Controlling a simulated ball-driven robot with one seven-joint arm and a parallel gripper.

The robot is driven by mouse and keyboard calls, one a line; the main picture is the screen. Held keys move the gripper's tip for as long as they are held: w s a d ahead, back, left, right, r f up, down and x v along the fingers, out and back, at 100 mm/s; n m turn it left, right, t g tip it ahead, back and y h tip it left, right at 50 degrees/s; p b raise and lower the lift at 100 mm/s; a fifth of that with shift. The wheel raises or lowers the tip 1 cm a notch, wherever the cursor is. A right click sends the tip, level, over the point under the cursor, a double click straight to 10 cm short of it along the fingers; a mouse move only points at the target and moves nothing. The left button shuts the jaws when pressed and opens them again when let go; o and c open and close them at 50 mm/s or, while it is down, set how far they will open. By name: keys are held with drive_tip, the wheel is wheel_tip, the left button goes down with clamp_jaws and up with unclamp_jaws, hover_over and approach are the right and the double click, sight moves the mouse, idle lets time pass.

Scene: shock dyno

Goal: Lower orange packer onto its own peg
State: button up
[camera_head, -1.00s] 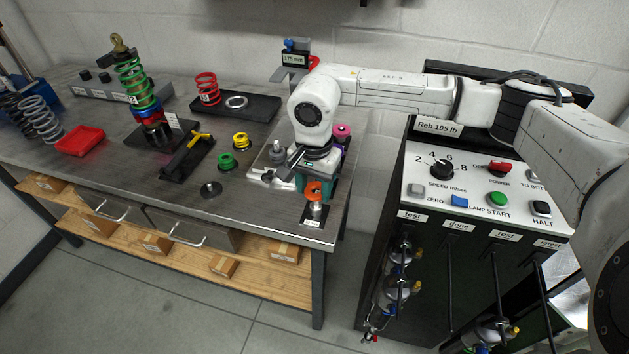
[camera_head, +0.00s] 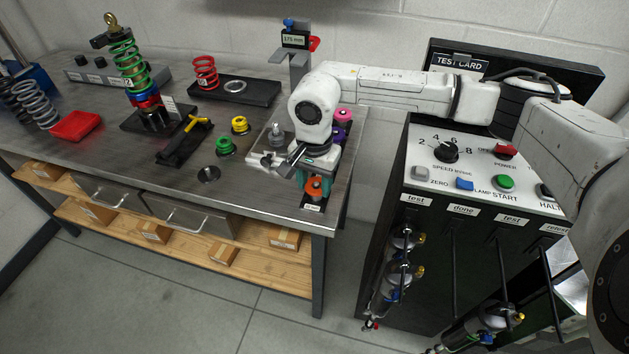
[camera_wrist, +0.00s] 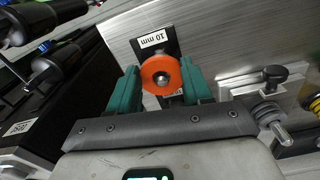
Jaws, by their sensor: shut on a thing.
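In the wrist view the orange packer (camera_wrist: 150,80) sits between both fingertips of my gripper (camera_wrist: 161,80). The peg's black base (camera_head: 327,202) stands near the right front corner of the bench. In the wrist view it bears a "10 mm" label (camera_wrist: 154,40). The contact between ring and base is hidden.
Purple (camera_head: 342,131) and pink (camera_head: 342,114) packers stand close behind my gripper. A pale fixture with a grey knob (camera_head: 277,135) is just left. Green (camera_head: 226,146) and yellow (camera_head: 240,125) packers stand further left. The control cabinet (camera_head: 480,180) is to the right.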

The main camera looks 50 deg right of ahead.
drive_tip(key=o, duration=1.1)
drive_tip(key=shift+r, duration=0.15)
wheel_tip(320, 180, up, 11)
drive_tip(key=shift+f+b, duration=0.2)
drive_tip(key=shift+b, duration=0.7)
